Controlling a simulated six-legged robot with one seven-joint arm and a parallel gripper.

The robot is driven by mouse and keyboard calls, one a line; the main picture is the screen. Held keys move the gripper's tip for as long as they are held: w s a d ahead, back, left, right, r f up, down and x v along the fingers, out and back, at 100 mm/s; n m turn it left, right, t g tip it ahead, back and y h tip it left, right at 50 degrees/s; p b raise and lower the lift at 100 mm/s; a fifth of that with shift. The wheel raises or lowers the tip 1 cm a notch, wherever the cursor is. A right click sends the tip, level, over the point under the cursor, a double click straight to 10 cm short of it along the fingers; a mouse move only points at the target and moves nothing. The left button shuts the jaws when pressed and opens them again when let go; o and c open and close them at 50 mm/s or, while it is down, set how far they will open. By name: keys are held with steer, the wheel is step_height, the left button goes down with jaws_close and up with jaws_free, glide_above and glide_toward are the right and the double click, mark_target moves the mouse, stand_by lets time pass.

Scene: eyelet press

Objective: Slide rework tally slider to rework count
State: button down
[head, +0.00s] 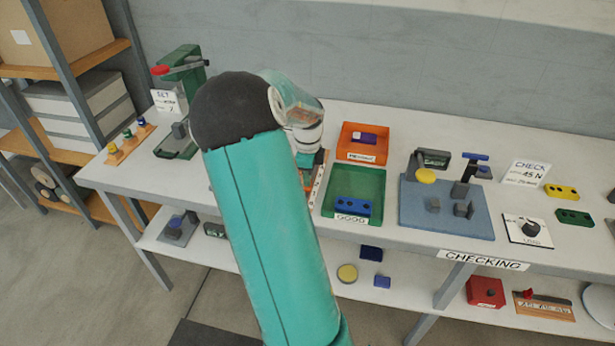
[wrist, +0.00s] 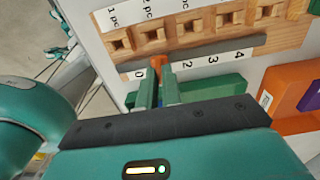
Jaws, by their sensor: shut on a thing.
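In the wrist view, a wooden tally board (wrist: 190,36) has a row of square pockets and a dark slotted rail (wrist: 215,52) below them. A white scale strip (wrist: 225,59) under the rail shows 0, 2, 3 and 4. The orange rework tally slider (wrist: 157,61) stands on the rail between 0 and 2, where the 1 is covered. My gripper (wrist: 157,82) is shut on the slider, with one green finger on each side. In the head view my arm hides the gripper, the slider and most of the board.
In the head view, an orange tray (head: 346,152) and a green GOOD tray (head: 376,186) stand right of the board. A blue checking plate (head: 410,215) lies further right. A green press (head: 182,72) stands at the back left. The wrist view shows the orange tray's side (wrist: 290,85).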

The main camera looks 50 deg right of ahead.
steer(key=c, duration=1.6)
jaws_free()
steer(key=shift+o, duration=0.2)
step_height(320, 180, up, 14)
steer(key=shift+f, duration=0.1)
